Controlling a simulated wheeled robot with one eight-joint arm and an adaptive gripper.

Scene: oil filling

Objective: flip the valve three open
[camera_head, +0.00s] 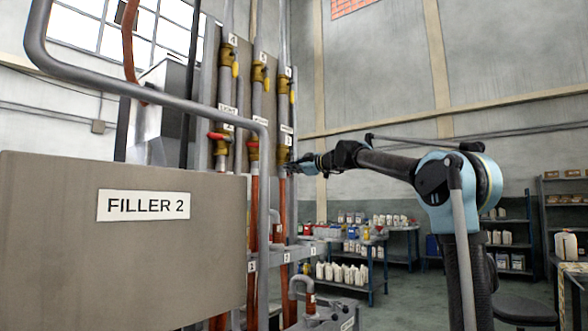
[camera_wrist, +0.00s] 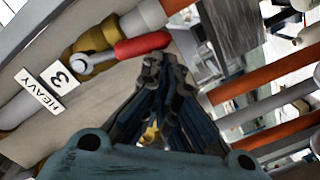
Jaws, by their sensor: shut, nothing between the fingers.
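Valve three shows in the wrist view as a brass valve (camera_wrist: 88,52) beside a label (camera_wrist: 47,90) reading "3 HEAVY". Its red handle (camera_wrist: 142,46) points right in the picture, roughly along the pipe. My gripper (camera_wrist: 155,62) is shut and empty. Its fingertips are just below the handle's free end in the picture; I cannot tell whether they touch it. In the head view my gripper (camera_head: 298,163) is beside the rightmost vertical pipe, at the brass body of valve three (camera_head: 283,155). The red handle cannot be made out there.
Valves with red handles sit left of it: one on the left pipe (camera_head: 218,137), one on the middle pipe (camera_head: 253,150). Yellow-handled valves (camera_head: 260,74) are above. A grey box marked FILLER 2 (camera_head: 120,260) fills the lower left. Shelves with bottles (camera_head: 345,272) stand behind.

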